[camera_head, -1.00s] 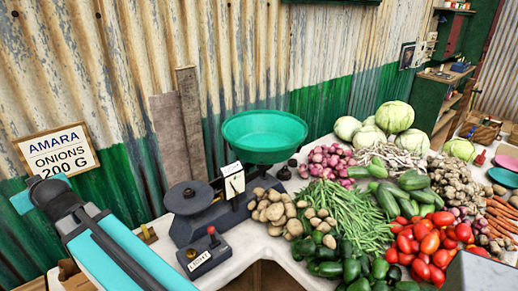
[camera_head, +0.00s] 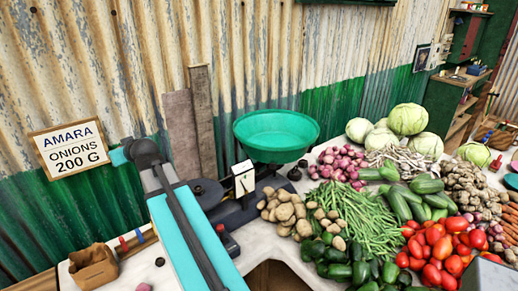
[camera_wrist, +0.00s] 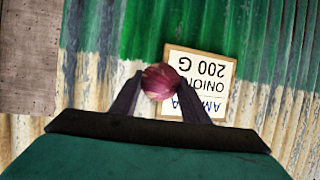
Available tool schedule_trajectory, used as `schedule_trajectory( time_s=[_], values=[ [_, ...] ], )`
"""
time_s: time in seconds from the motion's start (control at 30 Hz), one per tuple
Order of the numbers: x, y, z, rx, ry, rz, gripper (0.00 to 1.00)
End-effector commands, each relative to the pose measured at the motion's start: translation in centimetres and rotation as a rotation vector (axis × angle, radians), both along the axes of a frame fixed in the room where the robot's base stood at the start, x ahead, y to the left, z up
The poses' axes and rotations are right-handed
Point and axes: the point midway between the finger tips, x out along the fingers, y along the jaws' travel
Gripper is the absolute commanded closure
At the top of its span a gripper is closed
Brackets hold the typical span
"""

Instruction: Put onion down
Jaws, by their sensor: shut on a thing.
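A purple-red onion (camera_wrist: 162,82) is held between the two dark fingers of my gripper (camera_wrist: 160,88) in the wrist view. The gripper is shut on it, and the sign and wall show behind it. In the head view my arm rises from the bottom left, and its fingertips and the onion cannot be made out there. A pile of similar onions (camera_head: 337,164) lies on the table right of the green pan. The green pan (camera_head: 276,131) sits on the balance scale, and no onion shows in it.
A sign reading "AMARA ONIONS 200 G" (camera_head: 68,148) hangs on the corrugated wall. My arm hides part of the scale. A brown paper bag (camera_head: 93,268) stands at the lower left. Potatoes (camera_head: 290,212), green beans (camera_head: 362,222) and tomatoes (camera_head: 440,250) crowd the table's right side.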

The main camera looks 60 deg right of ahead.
Motion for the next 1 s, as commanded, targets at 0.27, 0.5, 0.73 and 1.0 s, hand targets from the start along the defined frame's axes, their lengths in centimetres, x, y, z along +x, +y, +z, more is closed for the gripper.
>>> schedule_trajectory(
  time_s=[0.27, 0.5, 0.73, 1.0],
  values=[
    [-2.3, -8.7, 0.2, 0.002, 0.000, -0.041, 0.83],
    [-5.0, -15.5, 0.7, 0.001, -0.001, -0.065, 0.83],
    [-8.3, -21.9, 1.3, 0.001, -0.002, -0.085, 0.83],
    [-13.1, -29.1, 2.4, 0.002, -0.002, -0.105, 0.83]
  ],
)
